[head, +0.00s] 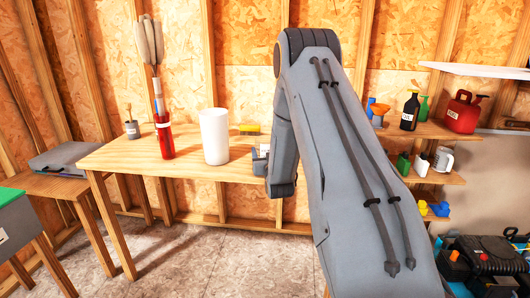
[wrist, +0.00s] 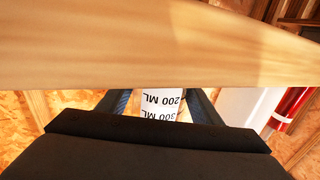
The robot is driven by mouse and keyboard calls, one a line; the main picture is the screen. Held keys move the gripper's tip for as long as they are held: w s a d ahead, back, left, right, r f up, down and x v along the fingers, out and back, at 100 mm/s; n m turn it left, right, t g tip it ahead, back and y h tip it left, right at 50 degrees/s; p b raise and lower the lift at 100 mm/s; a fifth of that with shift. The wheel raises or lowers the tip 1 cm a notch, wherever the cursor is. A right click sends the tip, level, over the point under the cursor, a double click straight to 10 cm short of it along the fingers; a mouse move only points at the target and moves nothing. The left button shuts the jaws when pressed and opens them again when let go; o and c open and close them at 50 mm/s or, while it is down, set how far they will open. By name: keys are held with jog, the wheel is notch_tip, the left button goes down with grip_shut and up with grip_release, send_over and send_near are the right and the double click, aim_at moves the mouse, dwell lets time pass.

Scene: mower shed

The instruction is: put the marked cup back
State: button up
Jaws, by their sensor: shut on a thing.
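The marked cup (wrist: 160,104) is white with black "200 ML" and "300 ML" lettering, upside down in the wrist view. My gripper (wrist: 158,112) is shut on it, with a dark finger on each side. Only a strip of the cup shows; a wooden board covers its upper part in the picture and my gripper body covers the lower part.
A wooden board (wrist: 130,45) crosses close in the wrist view. The bench (head: 120,158) holds a tall white container (head: 214,136), a red cylinder (head: 165,138) and a small pot (head: 132,130). Shelves (head: 420,128) at right hold bottles, a red can (head: 463,112) and a pale mug (head: 442,160).

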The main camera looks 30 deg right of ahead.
jog(key=o, duration=1.3)
jog(key=shift+f, duration=0.1)
jog(key=shift+o, duration=0.2)
jog(key=shift+s, duration=0.2)
jog(key=s+a+g+y, duration=0.1)
jog(key=s+a+g, duration=0.4)
jog(key=s, duration=1)
jog(key=s+a+n+g+y, duration=0.1)
jog(key=s+a+g, duration=0.5)
jog(key=s, duration=0.9)
jog(key=s+a+g+y+b, duration=0.1)
jog(key=s+a+g+y, duration=0.2)
jog(key=s, duration=1.2)
jog(key=a+g, duration=0.3)
jog(key=a, duration=0.2)
jog(key=shift+a+r+n, duration=0.15)
jog(key=shift+r+n, duration=0.05)
jog(key=shift+n, duration=0.1)
